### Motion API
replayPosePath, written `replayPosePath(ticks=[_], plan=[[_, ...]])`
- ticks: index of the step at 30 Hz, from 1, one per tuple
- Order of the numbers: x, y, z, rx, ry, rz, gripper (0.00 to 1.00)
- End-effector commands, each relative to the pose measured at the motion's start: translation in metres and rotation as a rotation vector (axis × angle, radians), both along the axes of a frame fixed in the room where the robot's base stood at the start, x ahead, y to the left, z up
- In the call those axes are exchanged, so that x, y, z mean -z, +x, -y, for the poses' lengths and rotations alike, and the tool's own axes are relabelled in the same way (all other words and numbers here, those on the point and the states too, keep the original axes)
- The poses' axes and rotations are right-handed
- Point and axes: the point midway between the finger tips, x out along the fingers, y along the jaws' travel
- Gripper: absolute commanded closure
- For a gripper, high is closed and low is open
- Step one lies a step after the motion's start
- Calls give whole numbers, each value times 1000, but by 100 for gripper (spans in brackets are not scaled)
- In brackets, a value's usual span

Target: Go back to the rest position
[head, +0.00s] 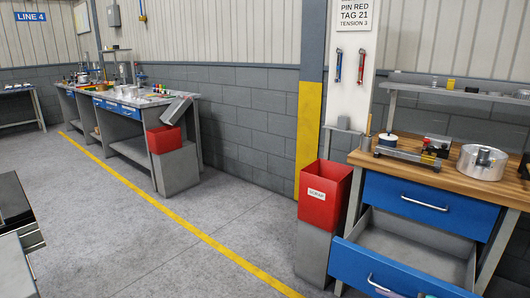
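My gripper does not show in the head view. The task names no object. A workbench (362,160) with a wooden top stands at the right. Its upper blue drawer (425,204) is shut. A lower blue drawer (385,278) is pulled out, and the part of its inside that shows looks empty. On the bench top are a silver round metal part (481,163), a small fixture with red and black parts (436,146) and a white spool-like item (387,144).
A red scrap bin (324,206) on a grey stand is left of the bench. Another workbench (125,104) and red bin (164,139) stand further back. A dark-topped unit (14,205) cuts in at the left edge. The grey floor (130,235) between is clear, crossed by a yellow line (196,234).

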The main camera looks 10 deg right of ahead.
Motion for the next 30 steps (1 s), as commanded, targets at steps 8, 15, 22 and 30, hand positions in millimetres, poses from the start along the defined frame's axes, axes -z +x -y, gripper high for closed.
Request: replayPosePath(ticks=[8, 15, 22, 30], plan=[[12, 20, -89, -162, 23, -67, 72], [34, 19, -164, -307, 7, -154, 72], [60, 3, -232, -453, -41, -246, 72], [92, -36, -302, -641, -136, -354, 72]])
